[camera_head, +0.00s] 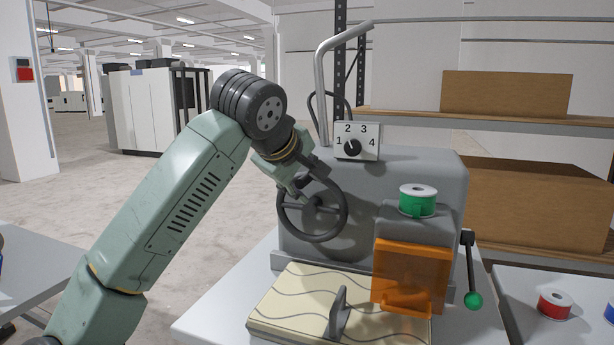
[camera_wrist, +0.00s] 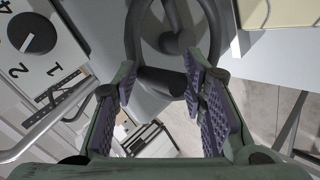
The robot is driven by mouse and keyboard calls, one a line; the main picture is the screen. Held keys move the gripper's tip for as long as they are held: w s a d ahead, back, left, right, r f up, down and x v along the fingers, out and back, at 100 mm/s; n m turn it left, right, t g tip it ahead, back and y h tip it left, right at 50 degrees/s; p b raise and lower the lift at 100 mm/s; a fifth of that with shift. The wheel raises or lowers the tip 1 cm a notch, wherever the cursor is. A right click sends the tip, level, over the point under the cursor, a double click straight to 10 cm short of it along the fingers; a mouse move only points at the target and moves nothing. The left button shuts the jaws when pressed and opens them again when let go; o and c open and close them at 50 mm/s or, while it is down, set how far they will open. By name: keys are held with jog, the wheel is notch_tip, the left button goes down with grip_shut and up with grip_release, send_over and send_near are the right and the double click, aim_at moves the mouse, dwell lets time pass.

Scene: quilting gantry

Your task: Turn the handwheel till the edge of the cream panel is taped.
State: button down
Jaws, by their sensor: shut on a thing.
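The dark handwheel (camera_head: 341,228) is on the left front of the grey machine (camera_head: 375,175). My gripper (camera_head: 303,188) is at the upper left of its rim, and in the wrist view its padded fingers (camera_wrist: 165,100) are around a dark part of the wheel (camera_wrist: 160,82). The exact contact is partly hidden. The cream panel (camera_head: 290,300) with wavy lines lies flat before the machine. Its right part goes behind the orange guard (camera_head: 412,265), so that edge is hidden and I cannot tell whether it is taped. A green spool (camera_head: 418,202) sits on top.
A dial (camera_head: 353,147) numbered 1 to 4 stands on the machine. A lever with a green knob (camera_head: 472,300) is at its right. A grey upright tab (camera_head: 339,315) stands at the panel. A red spool (camera_head: 554,304) is on the right table. Open floor lies left.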

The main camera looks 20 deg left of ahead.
aim_at(326, 199)
jog(key=shift+s+d+f, duration=0.1)
jog(key=shift+d+f, duration=0.4)
jog(key=shift+d, duration=0.35)
jog(key=shift+d+f+b, duration=0.2)
jog(key=shift+d+b, duration=0.05)
jog(key=shift+b, duration=0.25)
jog(key=shift+d+f, duration=0.1)
jog(key=shift+d, duration=0.4)
